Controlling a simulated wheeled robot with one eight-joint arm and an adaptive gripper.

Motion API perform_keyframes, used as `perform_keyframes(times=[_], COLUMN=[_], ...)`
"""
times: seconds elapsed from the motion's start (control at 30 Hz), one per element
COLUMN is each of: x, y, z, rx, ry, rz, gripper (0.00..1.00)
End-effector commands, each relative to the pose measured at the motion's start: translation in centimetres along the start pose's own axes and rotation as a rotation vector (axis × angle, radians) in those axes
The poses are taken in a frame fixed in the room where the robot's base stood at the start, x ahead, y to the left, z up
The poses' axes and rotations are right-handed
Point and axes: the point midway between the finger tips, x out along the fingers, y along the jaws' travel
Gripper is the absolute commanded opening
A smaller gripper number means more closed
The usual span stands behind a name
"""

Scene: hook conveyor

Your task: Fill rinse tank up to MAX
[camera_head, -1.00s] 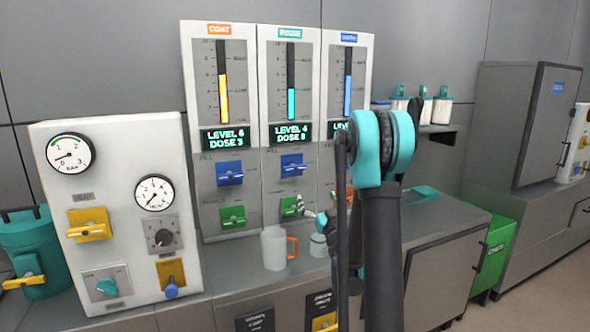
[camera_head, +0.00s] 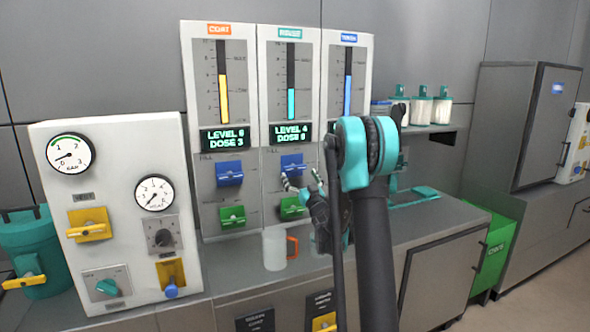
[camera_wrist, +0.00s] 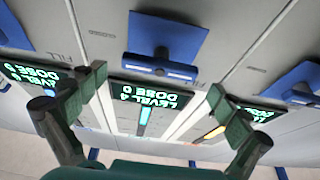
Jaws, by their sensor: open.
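The rinse panel (camera_head: 267,90) is the middle of three, under a teal label. Its gauge (camera_head: 291,82) shows a teal column partway up, below the upper mark. Its display (camera_head: 291,134) reads level 4; the dose looks like 0. The blue fill handle (camera_head: 292,162) sits below the display, with a green handle (camera_head: 292,207) lower down. My gripper (camera_head: 302,180) is open and empty, just below and in front of the blue handle. In the wrist view, turned upside down, the blue handle (camera_wrist: 165,60) and display (camera_wrist: 150,94) show between the open fingers (camera_wrist: 155,87).
The coat panel (camera_head: 188,100) stands left, with its own blue and green handles. The third panel (camera_head: 367,70) is right, its lower part hidden by my arm. A white gauge box (camera_head: 115,220) stands front left.

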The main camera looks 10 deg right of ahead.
Motion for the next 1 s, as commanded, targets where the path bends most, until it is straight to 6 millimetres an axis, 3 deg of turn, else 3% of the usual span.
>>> perform_keyframes(times=[0.1,0.3,0.67,1.0], x=[2.0,3.9,4.4,4.3], y=[0.0,0.0,0.0,0.0], z=[0.0,0.0,0.0,0.0], rx=[0.000,0.000,0.000,0.000], ry=[-0.001,0.000,0.000,0.000], rz=[0.000,0.000,0.000,0.000], gripper=[1.00,1.00,1.00,0.59])
